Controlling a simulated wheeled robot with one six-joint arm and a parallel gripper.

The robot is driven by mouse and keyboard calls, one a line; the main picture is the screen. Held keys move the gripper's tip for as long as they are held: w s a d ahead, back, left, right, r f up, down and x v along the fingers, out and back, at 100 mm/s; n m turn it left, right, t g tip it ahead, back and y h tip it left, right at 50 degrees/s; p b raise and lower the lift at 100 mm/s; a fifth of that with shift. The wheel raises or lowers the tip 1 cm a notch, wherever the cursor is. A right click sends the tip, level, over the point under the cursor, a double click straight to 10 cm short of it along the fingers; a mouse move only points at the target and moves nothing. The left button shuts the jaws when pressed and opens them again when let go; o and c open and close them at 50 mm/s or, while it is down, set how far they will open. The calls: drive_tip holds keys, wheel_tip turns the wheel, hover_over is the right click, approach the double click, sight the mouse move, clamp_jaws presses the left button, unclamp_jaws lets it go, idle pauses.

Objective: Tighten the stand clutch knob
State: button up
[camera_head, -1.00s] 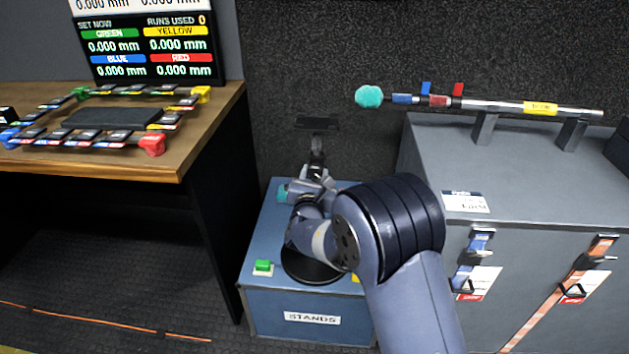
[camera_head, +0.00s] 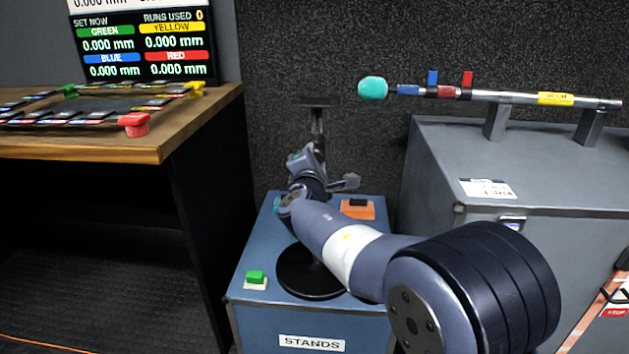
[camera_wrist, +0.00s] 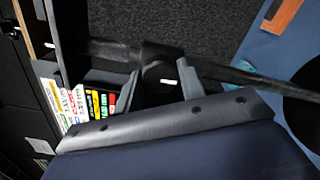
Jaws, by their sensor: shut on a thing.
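A dark stand rises from a round black base (camera_head: 310,278) on the blue case (camera_head: 262,318) labelled STANDS. Its flat top plate (camera_head: 318,102) shows at the top of the post. My gripper (camera_head: 316,150) is at the upper part of the post, and my arm hides much of the stand below. In the wrist view my gripper (camera_wrist: 160,88) has its two fingers on either side of the dark clutch knob (camera_wrist: 158,62) and is shut on it. A small white mark shows between the fingers. The post (camera_wrist: 225,73) runs sideways behind them.
A wooden desk (camera_head: 145,155) with colored pieces and a screen (camera_head: 150,45) stands at left. A grey case (camera_head: 440,160) at right carries a teal-tipped pole (camera_head: 500,96) on supports. Green (camera_head: 255,278) and orange (camera_head: 357,209) items lie on the blue case.

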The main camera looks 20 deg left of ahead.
drive_tip(key=m+b, duration=0.4)
drive_tip(key=m, duration=1.3)
drive_tip(key=shift+b, duration=0.35)
drive_tip(key=shift+m, duration=0.4)
drive_tip(key=o, duration=1)
drive_tip(key=v, duration=1)
drive_tip(key=shift+s, duration=0.4)
